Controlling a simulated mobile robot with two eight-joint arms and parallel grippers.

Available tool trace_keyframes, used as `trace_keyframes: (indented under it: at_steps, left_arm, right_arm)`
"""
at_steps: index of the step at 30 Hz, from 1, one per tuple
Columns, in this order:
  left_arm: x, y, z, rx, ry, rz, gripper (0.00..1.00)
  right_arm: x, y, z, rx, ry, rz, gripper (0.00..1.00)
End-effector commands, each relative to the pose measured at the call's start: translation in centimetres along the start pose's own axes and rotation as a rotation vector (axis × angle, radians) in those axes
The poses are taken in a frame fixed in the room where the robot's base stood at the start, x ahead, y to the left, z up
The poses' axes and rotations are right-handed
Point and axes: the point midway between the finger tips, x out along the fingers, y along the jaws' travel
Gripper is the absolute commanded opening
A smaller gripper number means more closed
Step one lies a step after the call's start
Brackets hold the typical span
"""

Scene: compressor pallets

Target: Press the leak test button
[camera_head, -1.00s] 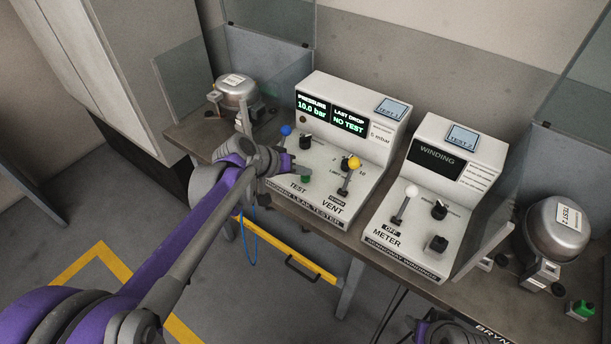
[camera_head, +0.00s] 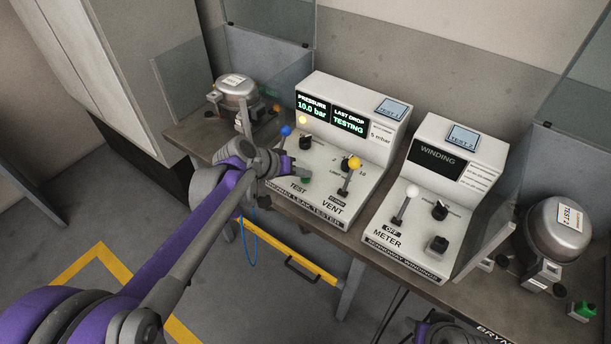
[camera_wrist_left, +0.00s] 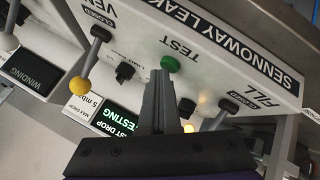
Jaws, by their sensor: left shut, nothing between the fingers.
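The leak tester (camera_head: 333,205) is a white sloped console on the bench. Its green TEST button (camera_head: 305,180) is on the front panel, and also shows in the left wrist view (camera_wrist_left: 170,64). My left gripper (camera_head: 290,168) is shut and empty, its fingertips (camera_wrist_left: 160,74) right at the button; I cannot tell whether they touch it. The tester's display (camera_head: 331,113) reads 10.0 bar and TESTING, and a yellow lamp (camera_head: 302,120) is lit. Only a part of my right arm shows at the bottom edge; its fingers are out of view.
A blue-knobbed lever (camera_head: 286,130) and a yellow-knobbed vent lever (camera_head: 353,163) flank the button area. The winding meter (camera_head: 432,205) stands to the right. Compressors stand at the left (camera_head: 236,90) and right (camera_head: 558,228), near clear screens.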

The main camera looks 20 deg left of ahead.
Motion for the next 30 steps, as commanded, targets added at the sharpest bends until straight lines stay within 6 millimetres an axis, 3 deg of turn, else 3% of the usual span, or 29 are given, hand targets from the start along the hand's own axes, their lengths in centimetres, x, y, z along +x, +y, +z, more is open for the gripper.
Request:
trace_keyframes:
  at_steps: [9,23,30]
  left_arm:
    - [-1.2,0.9,-0.9,0.000,0.000,0.000,0.00]
    - [-1.5,1.1,-1.1,0.000,0.000,0.000,0.00]
    - [-3.1,2.2,-2.3,0.001,0.001,0.000,0.00]
  right_arm:
    - [-1.3,0.0,-0.8,0.000,0.005,0.000,0.50]
    - [-1.5,0.0,-1.0,0.000,0.006,0.000,0.50]
    - [-3.1,0.0,-2.1,0.000,0.013,0.000,0.50]
